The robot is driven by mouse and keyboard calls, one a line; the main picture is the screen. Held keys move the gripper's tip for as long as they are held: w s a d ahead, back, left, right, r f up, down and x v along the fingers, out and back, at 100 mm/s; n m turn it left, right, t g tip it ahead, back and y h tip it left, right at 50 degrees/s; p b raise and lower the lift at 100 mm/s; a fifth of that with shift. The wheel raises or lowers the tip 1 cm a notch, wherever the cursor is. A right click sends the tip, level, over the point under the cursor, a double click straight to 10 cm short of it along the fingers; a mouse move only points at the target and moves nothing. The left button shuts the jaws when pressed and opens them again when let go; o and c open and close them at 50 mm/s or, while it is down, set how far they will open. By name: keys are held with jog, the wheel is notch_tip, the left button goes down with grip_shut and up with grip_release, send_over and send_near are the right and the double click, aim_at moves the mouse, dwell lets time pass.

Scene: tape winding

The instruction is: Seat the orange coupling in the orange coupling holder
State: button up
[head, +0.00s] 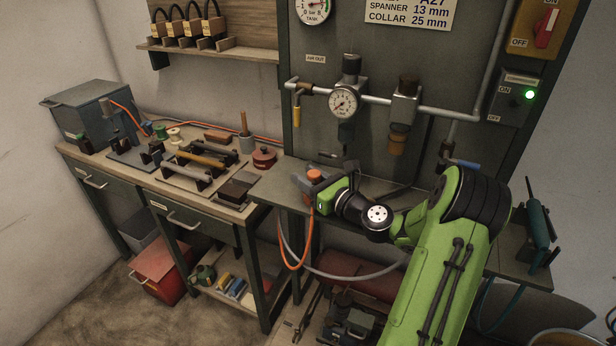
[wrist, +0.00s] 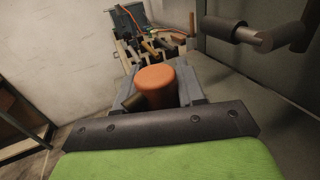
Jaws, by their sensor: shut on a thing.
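The orange coupling (head: 315,174) is a short, rounded orange cylinder above the grey ledge in front of the panel. My gripper (head: 310,178) is shut on it. In the wrist view the orange coupling (wrist: 155,83) stands up between the grey jaws, with a darker cylindrical part at its lower left. An orange hose (head: 308,235) hangs below the gripper in a loop. I cannot clearly make out the orange coupling holder in either view.
A wooden bench (head: 235,212) at the left carries racks, spools and a grey box (head: 85,108). A pressure gauge (head: 343,102) and pipe stand on the panel behind my gripper. In the wrist view a dark pipe fitting (wrist: 226,30) projects at the upper right.

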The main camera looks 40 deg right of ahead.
jog(key=o, duration=0.8)
jog(key=shift+f, duration=0.1)
jog(key=shift+s+d, duration=0.3)
jog(key=shift+s, duration=1.55)
jog(key=shift+s+d, duration=0.25)
jog(key=shift+s, duration=1.55)
jog(key=shift+s+d, duration=0.3)
jog(key=shift+s, duration=1.55)
